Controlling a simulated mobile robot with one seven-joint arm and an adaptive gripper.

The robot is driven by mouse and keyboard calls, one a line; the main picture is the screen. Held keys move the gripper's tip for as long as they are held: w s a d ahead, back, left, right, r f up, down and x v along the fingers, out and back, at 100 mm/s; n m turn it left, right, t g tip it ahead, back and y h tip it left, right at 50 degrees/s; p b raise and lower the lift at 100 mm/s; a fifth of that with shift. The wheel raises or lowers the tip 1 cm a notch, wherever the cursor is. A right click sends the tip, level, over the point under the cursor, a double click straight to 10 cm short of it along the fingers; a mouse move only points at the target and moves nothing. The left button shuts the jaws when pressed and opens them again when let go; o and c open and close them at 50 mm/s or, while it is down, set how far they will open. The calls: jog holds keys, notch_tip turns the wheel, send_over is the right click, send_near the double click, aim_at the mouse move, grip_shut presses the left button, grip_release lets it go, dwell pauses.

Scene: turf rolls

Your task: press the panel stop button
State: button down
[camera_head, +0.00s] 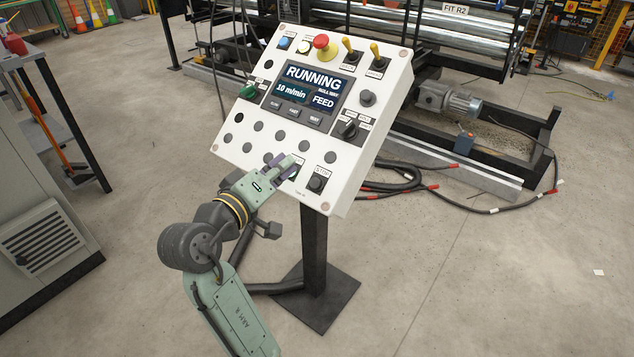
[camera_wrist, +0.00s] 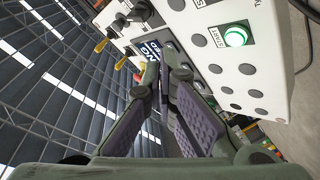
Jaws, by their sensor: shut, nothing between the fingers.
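The white control panel (camera_head: 229,140) stands tilted on a black post. Its screen (camera_head: 309,92) reads RUNNING and FEED. A red mushroom button (camera_head: 323,43) on a yellow base sits at the top edge. My gripper (camera_head: 283,162) is shut and empty at the panel's lower part, left of the black button. I cannot tell whether the fingertips (camera_wrist: 163,62) touch the panel.
The panel also carries a blue button (camera_head: 285,43), yellow-tipped toggles (camera_head: 376,54), a green knob (camera_head: 249,91) and several grey discs. Cables (camera_head: 420,184) lie on the floor to the right. A roller machine (camera_head: 450,101) stands behind, and a grey cabinet (camera_head: 40,230) at left.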

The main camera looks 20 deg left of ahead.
aim_at(316, 183)
jog(key=shift+f, duration=0.1)
jog(key=shift+w+d+f+b, duration=0.3)
jog(key=shift+w+f+b, duration=0.65)
jog(key=shift+f, duration=0.15)
jog(key=shift+w+d+f+b, duration=0.35)
jog(key=shift+w+f+b, duration=0.45)
jog(key=shift+f+b, duration=0.25)
jog(key=shift+w+d+f+b, duration=0.3)
jog(key=shift+w+f+b, duration=0.6)
jog(key=shift+f, duration=0.3)
jog(key=shift+w+f, duration=0.25)
jog(key=shift+w+d+f, duration=0.2)
jog(key=shift+w+f, duration=0.1)
jog(key=shift+f, duration=0.05)
jog(key=shift+r, duration=0.1)
jog(key=shift+s+a+r+p, duration=0.2)
jog(key=shift+s+r+p, duration=0.25)
jog(key=shift+s+r, duration=0.15)
